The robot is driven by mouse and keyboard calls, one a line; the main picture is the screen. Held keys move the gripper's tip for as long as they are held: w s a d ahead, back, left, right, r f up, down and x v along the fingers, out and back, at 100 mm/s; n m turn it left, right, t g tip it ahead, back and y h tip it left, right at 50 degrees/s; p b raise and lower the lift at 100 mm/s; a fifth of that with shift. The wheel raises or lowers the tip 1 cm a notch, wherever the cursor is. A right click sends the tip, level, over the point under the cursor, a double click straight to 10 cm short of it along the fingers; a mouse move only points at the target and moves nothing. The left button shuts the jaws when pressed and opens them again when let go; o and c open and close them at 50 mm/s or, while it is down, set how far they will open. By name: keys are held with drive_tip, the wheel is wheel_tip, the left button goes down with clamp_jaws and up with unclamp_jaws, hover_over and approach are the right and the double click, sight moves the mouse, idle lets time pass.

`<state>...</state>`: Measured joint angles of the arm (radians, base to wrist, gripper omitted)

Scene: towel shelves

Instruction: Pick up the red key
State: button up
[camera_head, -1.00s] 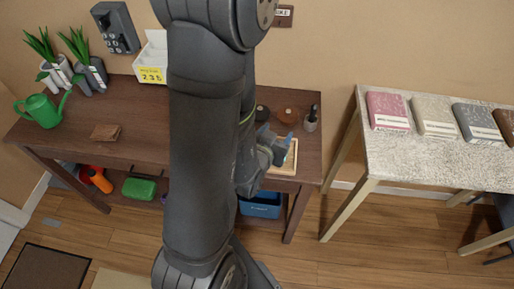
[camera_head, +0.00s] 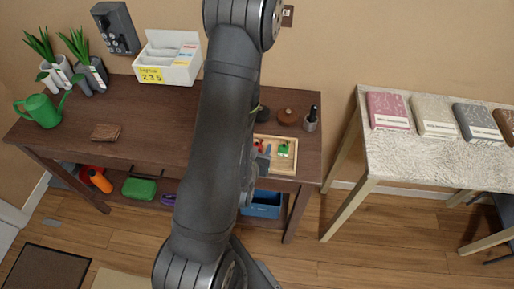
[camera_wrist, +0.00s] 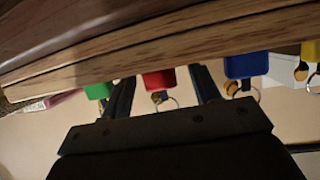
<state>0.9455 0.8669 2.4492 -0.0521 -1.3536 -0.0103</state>
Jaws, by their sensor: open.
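The red key (camera_wrist: 160,79) hangs into the wrist view with a red head and a metal ring below it. It also shows as a small red spot in the wooden tray in the head view (camera_head: 258,146). My gripper (camera_wrist: 163,74) is open, with one dark finger on each side of the red key. I cannot tell whether either finger touches it. A green key (camera_wrist: 98,90) is beside the left finger. A blue key (camera_wrist: 246,65) and a yellow key (camera_wrist: 310,51) are to the right. My arm hides part of the tray in the head view.
The wooden tray (camera_head: 293,157) sits at the right front of the dark table (camera_head: 150,118). Its edge fills the top of the wrist view. A brown round object (camera_head: 288,116) and a dark-handled stamp holder (camera_head: 311,123) stand behind it. A white box (camera_head: 168,71) stands at the back.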

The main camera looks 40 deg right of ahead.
drive_tip(key=shift+w+d+f, duration=0.15)
drive_tip(key=shift+w+d, duration=0.05)
drive_tip(key=shift+d, duration=0.05)
drive_tip(key=c, duration=1)
drive_tip(key=shift+c, duration=0.2)
drive_tip(key=shift+r, duration=0.6)
wheel_tip(320, 180, up, 3)
drive_tip(key=shift+f, duration=0.15)
drive_tip(key=s+r, duration=0.2)
drive_tip(key=s, duration=0.1)
drive_tip(key=s+d+r, duration=0.1)
drive_tip(key=s+r, duration=0.1)
drive_tip(key=s, duration=0.2)
drive_tip(key=s+r, duration=0.3)
drive_tip(key=s, duration=0.1)
drive_tip(key=shift+s+d, duration=0.25)
drive_tip(key=shift+d, duration=0.1)
